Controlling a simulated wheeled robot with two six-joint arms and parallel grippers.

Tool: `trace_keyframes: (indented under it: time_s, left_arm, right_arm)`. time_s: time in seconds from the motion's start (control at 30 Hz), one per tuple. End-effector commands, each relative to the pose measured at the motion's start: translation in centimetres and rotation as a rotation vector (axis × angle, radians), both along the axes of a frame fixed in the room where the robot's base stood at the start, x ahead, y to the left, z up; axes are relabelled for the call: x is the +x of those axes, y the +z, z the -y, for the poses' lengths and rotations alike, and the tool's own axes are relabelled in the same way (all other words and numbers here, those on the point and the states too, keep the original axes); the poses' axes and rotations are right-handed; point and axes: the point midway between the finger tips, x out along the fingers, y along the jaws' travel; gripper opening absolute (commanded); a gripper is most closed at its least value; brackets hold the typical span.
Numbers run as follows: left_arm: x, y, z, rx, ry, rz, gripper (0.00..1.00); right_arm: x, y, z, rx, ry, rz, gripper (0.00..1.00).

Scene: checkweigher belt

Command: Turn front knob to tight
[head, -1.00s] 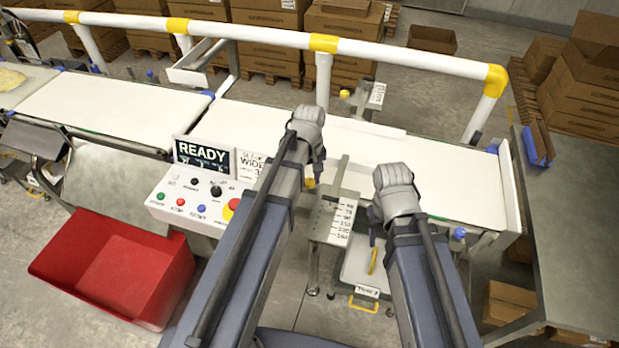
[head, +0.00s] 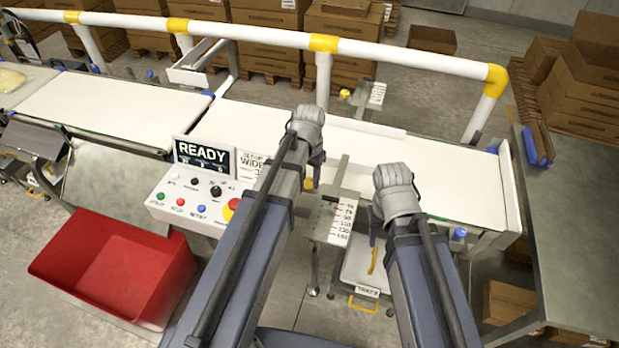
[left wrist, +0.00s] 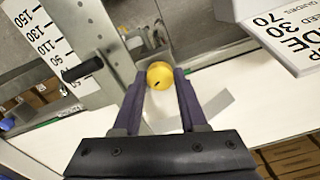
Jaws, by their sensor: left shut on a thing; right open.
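The front knob is a round yellow knob with a small dark mark, seen in the left wrist view (left wrist: 160,74) beside a metal bracket. My left gripper (left wrist: 158,84) has one finger on each side of it and is shut on it. In the head view only a bit of the yellow knob (head: 309,184) shows beside my left wrist, and the left fingertips are hidden. A numbered scale plate (head: 333,224) with a black pointer stands just right of the knob. My right gripper (head: 375,228) is open, right of the scale plate; its fingers are mostly hidden by its wrist.
The control panel (head: 196,199) with a READY display (head: 202,155) is left of my left arm. A white belt (head: 440,190) runs behind the grippers. A red bin (head: 115,265) stands at left. A tray (head: 358,270) holding a yellow item sits below the scale plate.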

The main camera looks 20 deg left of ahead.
Motion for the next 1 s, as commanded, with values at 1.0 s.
trace_keyframes:
  time_s: [1.0]
  left_arm:
    - [-0.02, -0.01, 0.0, 0.0, -0.502, 0.0, 0.0]
  right_arm:
    - [0.0, -0.01, 0.0, 0.0, 0.0, 0.0, 0.5]
